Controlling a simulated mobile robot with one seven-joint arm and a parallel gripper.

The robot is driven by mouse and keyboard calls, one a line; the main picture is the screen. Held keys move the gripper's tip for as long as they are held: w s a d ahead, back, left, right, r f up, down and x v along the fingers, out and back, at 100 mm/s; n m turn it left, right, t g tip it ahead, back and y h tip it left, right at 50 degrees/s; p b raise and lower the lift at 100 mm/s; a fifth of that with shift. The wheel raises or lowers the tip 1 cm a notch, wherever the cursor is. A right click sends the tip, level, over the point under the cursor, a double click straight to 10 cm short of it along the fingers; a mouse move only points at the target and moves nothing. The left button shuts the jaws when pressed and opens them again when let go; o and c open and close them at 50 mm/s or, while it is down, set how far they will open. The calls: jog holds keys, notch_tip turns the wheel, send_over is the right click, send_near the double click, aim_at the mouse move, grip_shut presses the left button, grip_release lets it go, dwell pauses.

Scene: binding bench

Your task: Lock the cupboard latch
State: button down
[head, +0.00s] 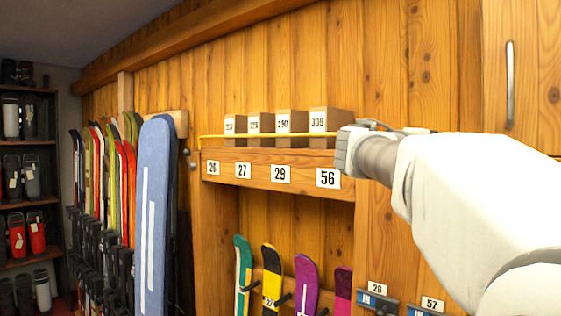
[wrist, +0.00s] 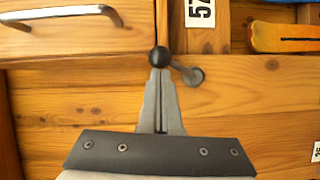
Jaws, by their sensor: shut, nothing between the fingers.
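The latch shows in the wrist view as a short grey lever (wrist: 180,68) with a black ball knob (wrist: 159,57) on one end and a round metal pivot (wrist: 197,76) on the wood at the other. The knob is near the edge of the cupboard door (wrist: 60,42), which has a metal bar handle (wrist: 70,12). My gripper (wrist: 159,75) is shut and empty. Its fingertips overlap the knob's lower edge in the wrist view; I cannot tell whether they touch it. In the head view the cupboard door (head: 525,60) is upper right, and I cannot make out the latch.
A wooden shelf (head: 255,167) with several numbered boxes (head: 291,123) and a thin yellow rail is left of my arm. Skis hang below it, and a rack of skis (head: 155,210) stands further left. Numbered holders (head: 378,300) sit low right.

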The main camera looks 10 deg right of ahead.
jog(key=s+d+m+y+b, duration=0.1)
jog(key=m, duration=0.1)
jog(key=s+d+f+m+t+y+b, duration=0.1)
jog(key=m+y, duration=0.1)
jog(key=s+d+f+m+y+b, duration=0.1)
jog(key=m, duration=0.2)
jog(key=shift+s+t+b, duration=0.3)
jog(key=shift+s+b, duration=0.05)
jog(key=shift+b, duration=0.05)
jog(key=shift+s+d, duration=0.1)
jog(key=shift+d, duration=0.05)
dwell(0.6)
